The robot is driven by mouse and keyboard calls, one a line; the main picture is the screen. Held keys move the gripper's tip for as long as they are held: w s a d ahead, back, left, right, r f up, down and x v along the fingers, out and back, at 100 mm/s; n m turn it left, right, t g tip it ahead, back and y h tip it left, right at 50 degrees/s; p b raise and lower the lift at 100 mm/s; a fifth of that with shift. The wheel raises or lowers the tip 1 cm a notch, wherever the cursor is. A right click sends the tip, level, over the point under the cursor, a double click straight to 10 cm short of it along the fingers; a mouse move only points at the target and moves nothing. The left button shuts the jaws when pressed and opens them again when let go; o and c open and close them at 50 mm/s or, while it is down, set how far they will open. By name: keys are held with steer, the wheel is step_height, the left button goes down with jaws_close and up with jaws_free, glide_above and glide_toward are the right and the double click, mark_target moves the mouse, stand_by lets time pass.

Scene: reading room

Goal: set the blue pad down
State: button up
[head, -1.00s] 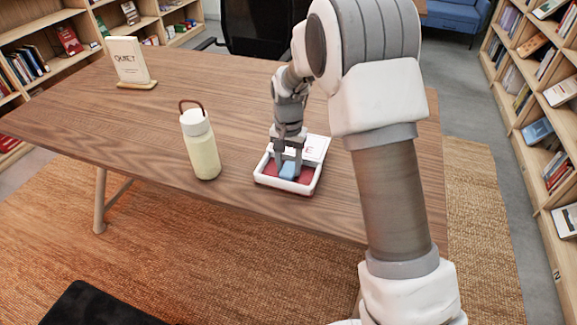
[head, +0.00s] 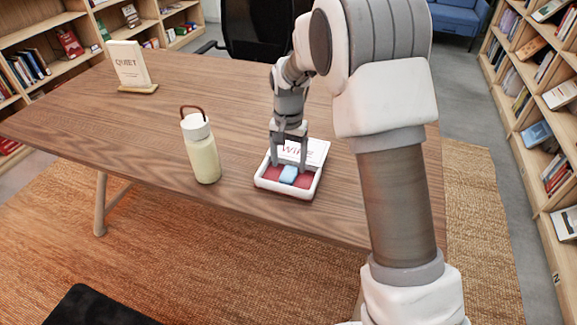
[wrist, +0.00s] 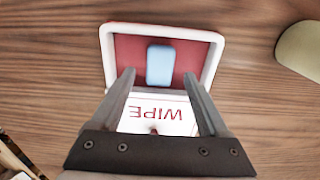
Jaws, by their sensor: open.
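The blue pad (head: 288,175) lies on the red floor of a shallow white-rimmed tray (head: 262,183) on the wooden table. In the wrist view the blue pad (wrist: 160,65) shows whole, flat on the red inside the tray (wrist: 213,62). My gripper (head: 289,160) is over the tray with its fingers spread apart. In the wrist view my gripper (wrist: 157,80) has one finger on each side, and nothing is between them; the pad is apart from both. A white panel marked WIPE (wrist: 150,117) is at the tray's back.
A pale yellow bottle (head: 203,155) with a white cap and brown loop stands left of the tray. A QUIET sign (head: 129,64) stands at the table's far left. The table between them (head: 130,130) is clear. Bookshelves line both sides.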

mark_target(289, 173)
step_height(289, 173, up, 9)
steer(key=p, duration=0.1)
steer(key=shift+p, duration=0.3)
steer(key=s+d+r+n+t, duration=0.1)
steer(key=s+d+r, duration=0.2)
steer(key=s+r, duration=0.3)
steer(key=s+d+r+n+t, duration=0.1)
steer(key=s+d+r+t, duration=0.1)
steer(key=s+d+r, duration=0.35)
steer(key=s+d+r+n+t, duration=0.1)
steer(key=s+d+n+t, duration=0.1)
steer(key=s, duration=1.4)
steer(key=shift+s+d+t, duration=0.15)
steer(key=shift+s+t, duration=0.15)
steer(key=shift+s, duration=0.05)
steer(key=shift+r, duration=0.15)
step_height(289, 173, up, 12)
steer(key=p, duration=1.2)
